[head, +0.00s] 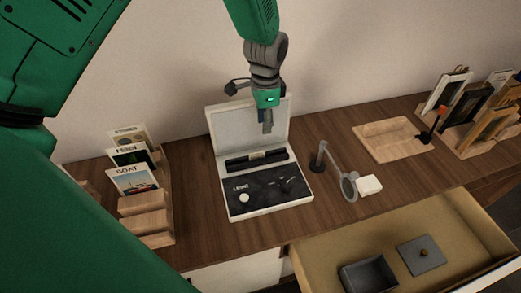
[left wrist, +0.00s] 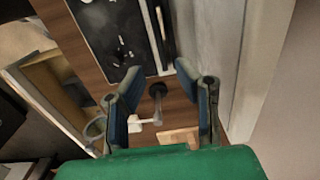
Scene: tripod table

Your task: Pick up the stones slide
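Three picture cards stand in a stepped wooden rack (head: 150,215) at the left in the head view. The rearmost card (head: 130,134) has small lettering that seems to read STONES; its lower part is hidden by the cards in front. The middle card (head: 130,155) has a dark picture, and the front card (head: 135,180) reads GOAT. My left gripper (head: 267,127) is above the open case, well to the right of the rack. In the left wrist view its fingers (left wrist: 160,75) are apart with nothing held between them. My right gripper is not in view.
An open white case (head: 272,206) with a dark panel lies mid-table. Right of it are a magnifier stand (head: 318,163), a white block (head: 369,185), a wooden tray (head: 375,142) and racks of frames (head: 490,125). An open drawer (head: 320,255) juts out in front, holding a grey box (head: 368,275) and lid (head: 420,256).

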